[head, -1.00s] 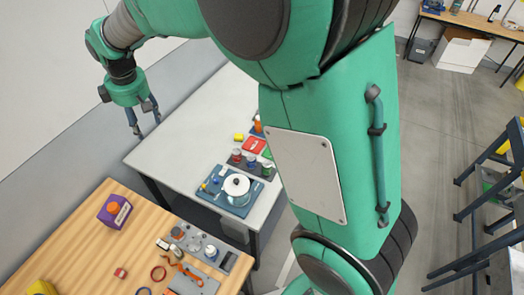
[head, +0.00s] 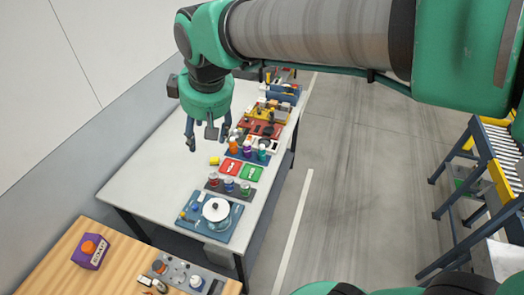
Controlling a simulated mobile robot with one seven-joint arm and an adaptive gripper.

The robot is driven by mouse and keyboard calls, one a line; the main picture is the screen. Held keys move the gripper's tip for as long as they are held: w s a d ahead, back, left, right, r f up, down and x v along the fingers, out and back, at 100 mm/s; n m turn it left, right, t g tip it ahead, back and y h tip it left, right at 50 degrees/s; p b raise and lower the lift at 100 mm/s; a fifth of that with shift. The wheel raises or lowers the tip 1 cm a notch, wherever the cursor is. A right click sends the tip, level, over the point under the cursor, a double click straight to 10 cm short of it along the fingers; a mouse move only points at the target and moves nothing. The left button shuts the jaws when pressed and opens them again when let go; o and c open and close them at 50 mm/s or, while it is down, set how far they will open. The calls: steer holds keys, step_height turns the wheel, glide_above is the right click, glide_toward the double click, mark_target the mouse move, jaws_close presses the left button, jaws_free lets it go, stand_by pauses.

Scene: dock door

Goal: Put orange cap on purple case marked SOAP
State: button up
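A purple case (head: 85,262) with a pale label stands on the wooden table at lower left; its lettering is too small to read surely. A round orange piece (head: 89,246) shows on its top; I cannot tell whether it is a loose cap or part of the case. Another orange piece (head: 158,267) lies on a grey tray on the same table, and an orange-topped bottle (head: 234,145) stands in a rack on the white table. My gripper (head: 208,143) is open and empty, pointing down above the white table, left of that rack and well away from the purple case.
The white table (head: 150,178) holds a blue tray with a white pot (head: 216,210), small jars, red and green cards and racks along its right side. Its left part is mostly clear. A roller conveyor (head: 497,155) stands at right, beyond open floor.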

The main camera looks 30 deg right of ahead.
steer(key=s+d+f+m, duration=0.1)
steer(key=s+d+m, duration=0.2)
steer(key=s+d, duration=0.2)
steer(key=s+d+f+m+t, duration=0.1)
steer(key=s+d+m, duration=0.2)
steer(key=s, duration=0.9)
steer(key=d, duration=0.2)
steer(key=shift+s+d+f+h, duration=0.15)
steer(key=shift+d+f+h, duration=0.15)
steer(key=shift+f+h, duration=0.1)
step_height(320, 180, down, 16)
steer(key=b, duration=1.6)
steer(key=shift+o, duration=0.6)
